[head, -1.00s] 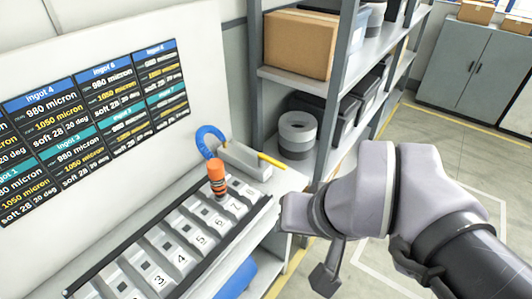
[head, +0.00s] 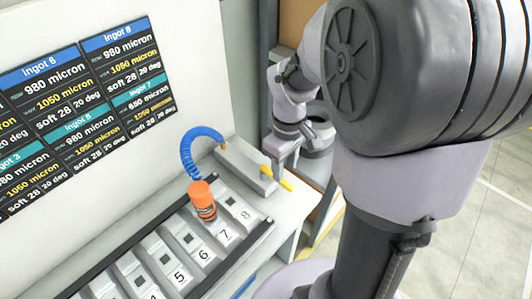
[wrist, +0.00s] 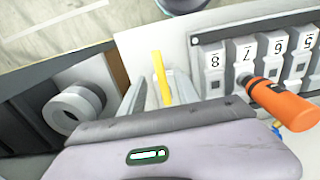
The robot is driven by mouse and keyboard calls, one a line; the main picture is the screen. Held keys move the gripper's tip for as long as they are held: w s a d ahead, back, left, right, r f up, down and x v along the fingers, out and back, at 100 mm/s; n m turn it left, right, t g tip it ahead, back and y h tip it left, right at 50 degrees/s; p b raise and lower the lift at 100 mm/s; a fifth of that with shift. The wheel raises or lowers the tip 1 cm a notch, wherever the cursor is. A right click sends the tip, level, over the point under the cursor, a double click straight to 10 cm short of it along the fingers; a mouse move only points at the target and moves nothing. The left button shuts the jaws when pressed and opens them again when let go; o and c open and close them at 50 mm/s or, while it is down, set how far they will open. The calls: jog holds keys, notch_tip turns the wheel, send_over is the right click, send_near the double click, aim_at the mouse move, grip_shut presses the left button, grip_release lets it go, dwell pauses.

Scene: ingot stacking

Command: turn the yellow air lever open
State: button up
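The yellow air lever (head: 276,178) sticks out from the end of a grey valve box (head: 244,165) at the bench's right end. It also shows in the wrist view as a yellow bar (wrist: 162,78). My gripper (head: 284,163) hangs over the box end, close behind the lever. In the wrist view the fingers (wrist: 155,98) look parted, with the lever between them in the picture. I cannot tell whether either finger touches it. The fingertips partly blend with the grey box.
A blue coiled hose (head: 196,150) arches near the box. An orange-capped tool (head: 202,200) stands on the numbered slot rack (head: 190,245). A wall board (head: 75,110) stands behind. Grey rolls (wrist: 75,108) sit on a shelf nearby.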

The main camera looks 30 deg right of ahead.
notch_tip(320, 180, down, 5)
jog(key=shift+r+b, duration=0.15)
jog(key=shift+b, duration=0.55)
grip_shut()
dwell(0.8)
